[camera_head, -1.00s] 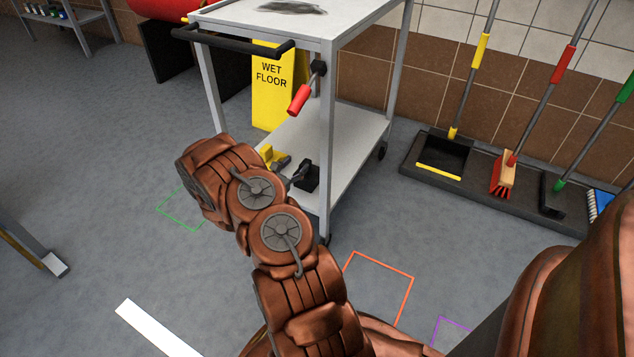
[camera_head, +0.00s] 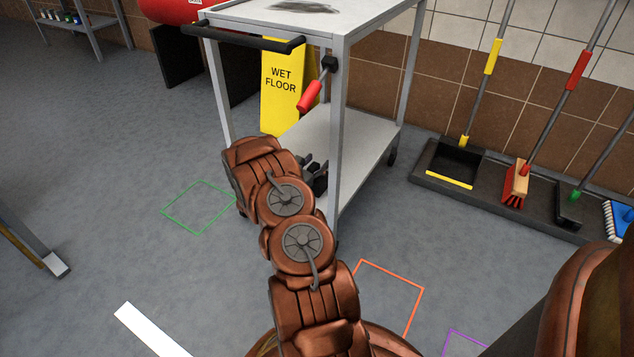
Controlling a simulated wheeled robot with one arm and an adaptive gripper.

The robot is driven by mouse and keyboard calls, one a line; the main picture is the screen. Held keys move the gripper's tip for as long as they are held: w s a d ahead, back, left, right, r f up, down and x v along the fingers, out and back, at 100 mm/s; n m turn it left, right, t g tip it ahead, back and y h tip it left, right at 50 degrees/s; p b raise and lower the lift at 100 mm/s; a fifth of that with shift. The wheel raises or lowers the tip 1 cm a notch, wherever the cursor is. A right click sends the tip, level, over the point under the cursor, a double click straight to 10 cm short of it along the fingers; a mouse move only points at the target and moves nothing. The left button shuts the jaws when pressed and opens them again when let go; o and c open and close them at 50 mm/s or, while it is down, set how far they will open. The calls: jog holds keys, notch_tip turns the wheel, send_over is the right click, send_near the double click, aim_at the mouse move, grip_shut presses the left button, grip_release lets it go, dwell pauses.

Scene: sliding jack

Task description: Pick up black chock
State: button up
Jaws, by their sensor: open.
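The black chock (camera_head: 320,184) sits on the lower shelf of the grey cart, near its front left post. Only a small part of it shows, because my wrist covers the rest. My gripper (camera_head: 311,166) is open at the far end of my brown arm, right over or beside the chock. Only bits of its dark fingers show past the wrist. I cannot tell whether the fingers touch the chock or stand around it.
The cart's post (camera_head: 334,150) stands close to the right of my gripper, with a red-handled lever (camera_head: 310,96) above. A yellow wet floor sign (camera_head: 281,85) stands behind. Brooms and a dustpan (camera_head: 455,160) line the wall at right.

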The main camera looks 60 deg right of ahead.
jog(key=shift+c, duration=0.4)
grip_shut()
dwell(0.4)
